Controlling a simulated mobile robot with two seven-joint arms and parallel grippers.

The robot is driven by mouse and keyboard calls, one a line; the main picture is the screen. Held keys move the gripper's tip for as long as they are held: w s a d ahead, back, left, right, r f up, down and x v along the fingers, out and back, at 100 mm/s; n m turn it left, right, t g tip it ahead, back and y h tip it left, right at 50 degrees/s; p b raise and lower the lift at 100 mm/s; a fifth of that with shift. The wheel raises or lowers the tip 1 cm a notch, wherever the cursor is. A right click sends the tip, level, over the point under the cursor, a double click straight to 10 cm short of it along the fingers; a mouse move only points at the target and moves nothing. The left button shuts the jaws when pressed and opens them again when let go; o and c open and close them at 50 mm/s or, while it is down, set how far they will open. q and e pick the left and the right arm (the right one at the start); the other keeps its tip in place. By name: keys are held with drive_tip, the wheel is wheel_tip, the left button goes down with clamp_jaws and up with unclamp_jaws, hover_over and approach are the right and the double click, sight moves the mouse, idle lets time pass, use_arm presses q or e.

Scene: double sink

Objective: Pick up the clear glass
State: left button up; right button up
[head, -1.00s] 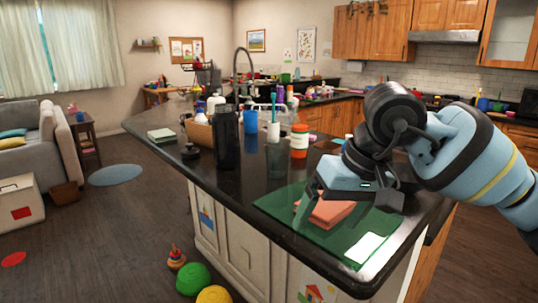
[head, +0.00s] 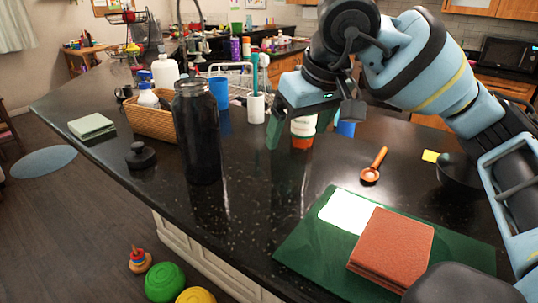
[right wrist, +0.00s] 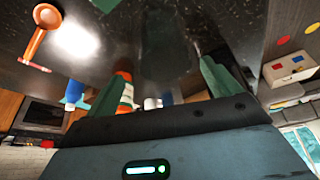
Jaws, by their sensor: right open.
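My right gripper (head: 298,130) is open above the counter, its green fingers pointing down in front of an orange-and-white bottle (head: 303,138). In the right wrist view its two fingers (right wrist: 162,75) are spread apart. A faint see-through shape (right wrist: 167,52), possibly the clear glass, shows between and beyond them; I cannot tell it surely from a reflection on the dark counter. Nothing is seen held. My left gripper is not in view.
A dark bottle (head: 197,135), blue cup (head: 219,92), white cup (head: 256,108) and wicker basket (head: 152,122) stand to the left. An orange spoon (head: 371,170), green mat (head: 310,243) and brown book (head: 392,246) lie to the right. The front-middle counter (head: 245,200) is clear.

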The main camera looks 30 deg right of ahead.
sight(287, 154)
drive_tip(key=shift+x, duration=1.15)
drive_tip(key=shift+a+x, duration=0.15)
drive_tip(key=shift+x, duration=1.1)
drive_tip(key=shift+a+x, duration=0.15)
drive_tip(key=shift+x, duration=1.15)
drive_tip(key=c, duration=1.2)
